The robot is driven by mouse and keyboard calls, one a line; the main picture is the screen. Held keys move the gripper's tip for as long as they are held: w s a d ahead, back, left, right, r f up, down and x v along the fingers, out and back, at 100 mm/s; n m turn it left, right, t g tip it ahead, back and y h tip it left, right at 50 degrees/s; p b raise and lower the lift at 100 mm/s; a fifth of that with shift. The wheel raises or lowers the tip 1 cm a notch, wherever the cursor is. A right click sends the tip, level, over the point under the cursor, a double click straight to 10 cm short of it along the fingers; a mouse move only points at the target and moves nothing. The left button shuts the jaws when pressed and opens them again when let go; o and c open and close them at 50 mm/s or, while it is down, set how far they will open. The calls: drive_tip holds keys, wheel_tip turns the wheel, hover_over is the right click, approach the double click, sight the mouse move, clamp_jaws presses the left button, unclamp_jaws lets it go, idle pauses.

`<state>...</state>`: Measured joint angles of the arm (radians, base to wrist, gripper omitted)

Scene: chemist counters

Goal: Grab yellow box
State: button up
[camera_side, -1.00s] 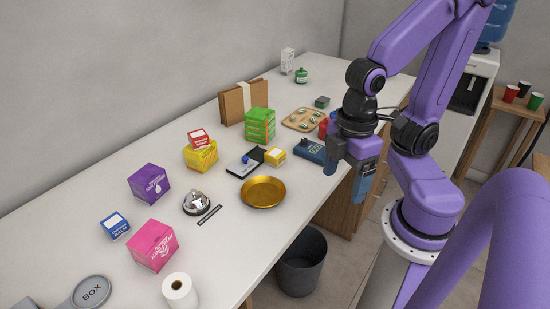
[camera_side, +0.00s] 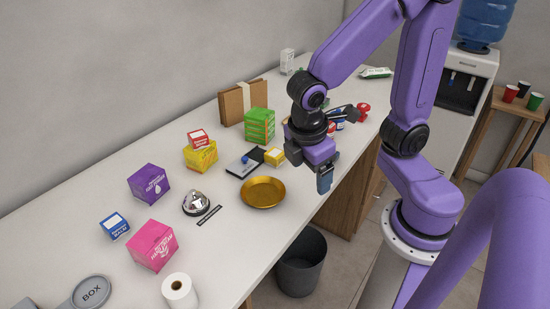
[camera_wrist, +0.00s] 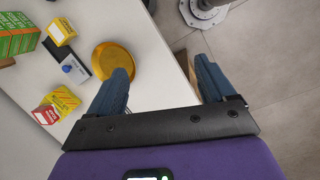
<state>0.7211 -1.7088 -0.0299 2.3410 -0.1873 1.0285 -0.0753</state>
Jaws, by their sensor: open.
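A larger yellow box (camera_side: 201,159) stands on the counter with a small red-and-white box (camera_side: 198,137) on top of it. A smaller yellow box (camera_side: 274,156) with a white label sits to its right. In the wrist view the larger yellow box (camera_wrist: 66,98) and the smaller one (camera_wrist: 61,31) are both left of the fingers. My gripper (camera_side: 325,180) points down near the counter's front edge, right of both boxes and apart from them. In the wrist view the jaws (camera_wrist: 163,68) are spread with nothing between them. One finger hides the other in the side view.
A gold dish (camera_side: 263,192) lies between my gripper and the larger yellow box. A black scale-like device (camera_side: 245,163) lies between the two yellow boxes. A green stack (camera_side: 260,124) stands behind the smaller box. A purple box (camera_side: 149,184) and silver bell (camera_side: 196,203) stand left.

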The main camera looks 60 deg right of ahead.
sight(277, 151)
drive_tip(key=w+d+f+n+h, duration=0.1)
drive_tip(key=w+f+h, duration=0.2)
drive_tip(key=w, duration=0.4)
drive_tip(key=w+d+f+n+h, duration=0.1)
drive_tip(key=w+f+h, duration=0.2)
drive_tip(key=w, duration=0.3)
drive_tip(key=w+d+f+n+h, duration=0.1)
drive_tip(key=w+f+n+h, duration=0.1)
drive_tip(key=w, duration=0.5)
drive_tip(key=shift+w+d+f+g+h, duration=0.15)
drive_tip(key=shift+w+f+g+h, duration=0.15)
drive_tip(key=shift+f+h, duration=0.55)
drive_tip(key=shift+w+d+f+h, duration=0.15)
drive_tip(key=shift+w+d+h, duration=0.2)
drive_tip(key=shift+w+h, duration=0.1)
drive_tip(key=x, duration=1.7)
drive_tip(key=shift+d, duration=0.25)
drive_tip(key=c, duration=1.1)
